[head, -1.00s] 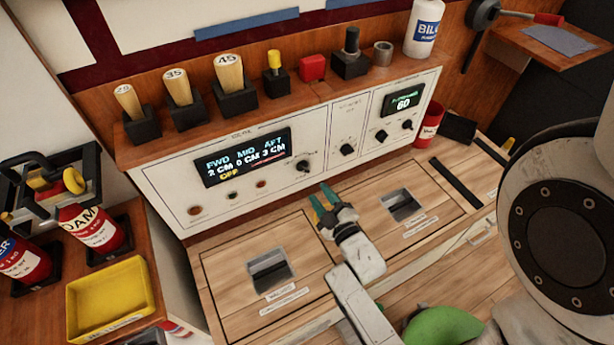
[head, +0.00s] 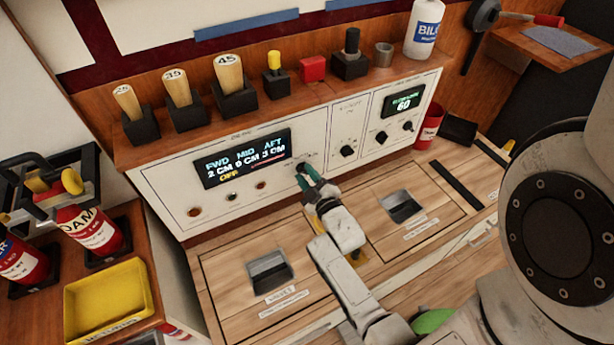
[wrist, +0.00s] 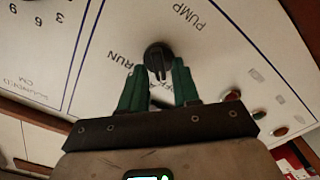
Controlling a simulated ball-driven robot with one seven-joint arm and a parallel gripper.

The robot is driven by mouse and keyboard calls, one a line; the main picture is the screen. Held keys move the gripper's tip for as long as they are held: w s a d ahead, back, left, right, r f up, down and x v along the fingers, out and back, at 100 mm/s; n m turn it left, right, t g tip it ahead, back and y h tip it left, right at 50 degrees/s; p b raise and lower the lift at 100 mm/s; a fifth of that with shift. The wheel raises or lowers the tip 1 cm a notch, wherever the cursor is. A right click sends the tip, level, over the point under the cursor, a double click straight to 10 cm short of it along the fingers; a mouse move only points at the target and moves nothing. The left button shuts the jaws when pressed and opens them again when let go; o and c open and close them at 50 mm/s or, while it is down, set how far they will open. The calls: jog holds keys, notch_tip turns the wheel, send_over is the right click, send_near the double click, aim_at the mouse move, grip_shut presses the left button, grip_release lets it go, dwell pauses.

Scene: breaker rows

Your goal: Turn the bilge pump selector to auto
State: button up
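The bilge pump selector is a black knob (wrist: 158,58) on the white panel, beside a dark display (head: 246,158) reading FWD 2 CM, MID 0 CM, AFT 3 CM and OFF. My gripper (head: 307,174) is at the knob, with its green fingers apart. In the wrist view my gripper (wrist: 156,78) has one fingertip on each side of the knob's lower part. I cannot tell whether they touch it. A RUN label shows beside the knob and a PUMP label further off. In the head view my fingers largely hide the knob.
Other black knobs (head: 348,151) sit to the right, near a second display (head: 403,99) reading 60. Indicator lights (head: 261,185) are left of the selector. A shelf above holds wooden plugs (head: 228,74). A wooden counter (head: 335,264) lies below.

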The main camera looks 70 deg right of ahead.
grip_shut()
jog(key=shift+m, duration=0.3)
jog(key=m, duration=0.2)
jog(key=shift+m, duration=0.4)
jog(key=m, duration=0.5)
jog(key=shift+s+d, duration=0.15)
jog(key=shift+m, duration=0.3)
jog(key=shift+o, duration=0.9)
grip_release()
jog(key=shift+r, duration=0.1)
